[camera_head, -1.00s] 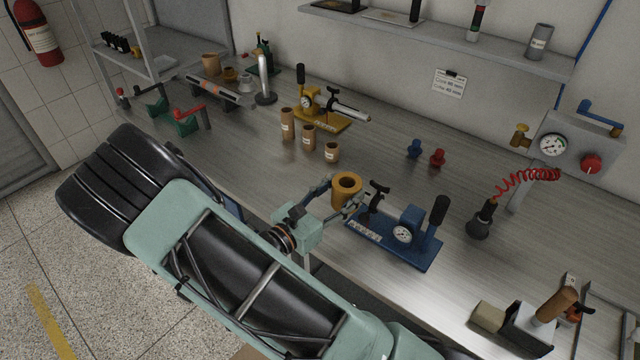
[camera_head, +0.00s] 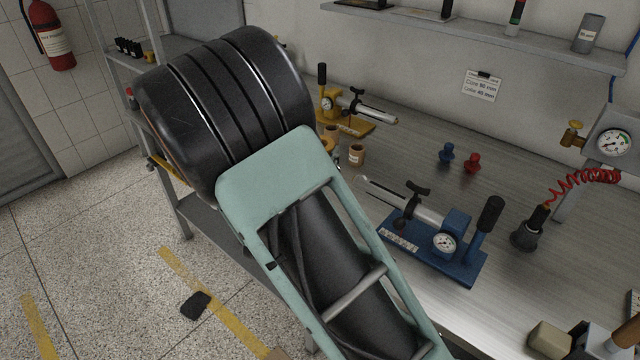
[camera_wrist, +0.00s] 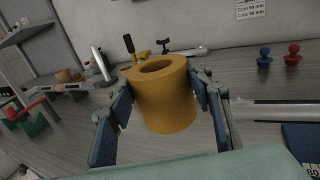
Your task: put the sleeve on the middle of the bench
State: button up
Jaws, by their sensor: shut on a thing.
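The sleeve, a short mustard-yellow hollow cylinder (camera_wrist: 164,103), stands upright between the fingers of my gripper (camera_wrist: 160,85) in the wrist view. My gripper is shut on its sides, and its open top faces up. The wrist view does not clearly show whether its lower end is clear of the bench. In the head view my arm hides my gripper and nearly all of the sleeve. The metal bench (camera_head: 412,158) runs along the wall. The blue fixture (camera_head: 440,245) on it has a bare grey rod pointing left.
A yellow fixture (camera_head: 345,118) stands at the back, with brown cardboard tubes (camera_head: 357,154) in front. Blue (camera_head: 447,154) and red (camera_head: 472,163) knobs stand right of centre. A black nozzle on a red coiled hose (camera_head: 530,228) is at right. Bare bench lies around the knobs.

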jog(key=w+a+f, duration=0.1)
jog(key=w+f, duration=0.2)
jog(key=w+a+f, duration=0.2)
jog(key=w, duration=0.1)
jog(key=w+a+f, duration=0.2)
jog(key=w+f, duration=0.1)
jog(key=w, duration=0.1)
jog(key=shift+w+a+f, duration=0.1)
jog(key=shift+a+f, duration=0.15)
jog(key=shift+f, duration=0.05)
jog(key=shift+w+a+f, duration=0.1)
jog(key=shift+w+f, duration=0.05)
jog(key=shift+f, duration=1.55)
jog(key=shift+f, duration=0.25)
jog(key=o, duration=1.3)
jog(key=shift+c, duration=0.2)
jog(key=shift+r, duration=0.15)
